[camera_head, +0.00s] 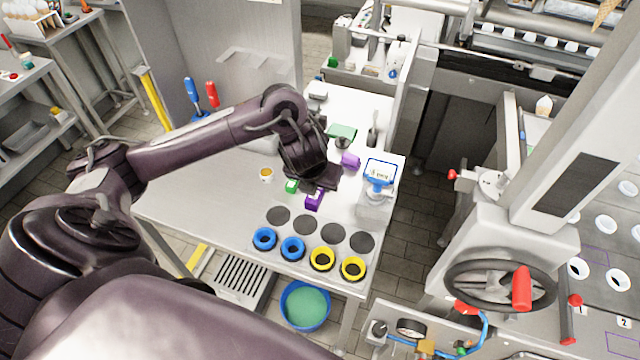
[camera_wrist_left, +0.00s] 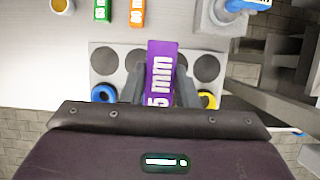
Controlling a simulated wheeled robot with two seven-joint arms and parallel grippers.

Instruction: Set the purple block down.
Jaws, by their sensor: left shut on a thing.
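My left gripper (camera_head: 312,188) reaches over the steel table in the head view. It is shut on the purple block (camera_head: 314,199), which juts out below the dark gripper body. In the left wrist view the purple block (camera_wrist_left: 160,72) stands between the two grey fingers (camera_wrist_left: 160,88), with white "5 mm" lettering on its face. Behind it lies a grey board with dark round spots. I cannot tell whether the block's underside touches anything. My right gripper is not in view.
A green block (camera_head: 292,186) is just left of the gripper; an orange block (camera_wrist_left: 137,12) shows in the wrist view. Blue rings (camera_head: 264,239) and yellow rings (camera_head: 322,259) line the front edge. A scale (camera_head: 379,180) stands right. Bare table (camera_head: 215,185) lies left.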

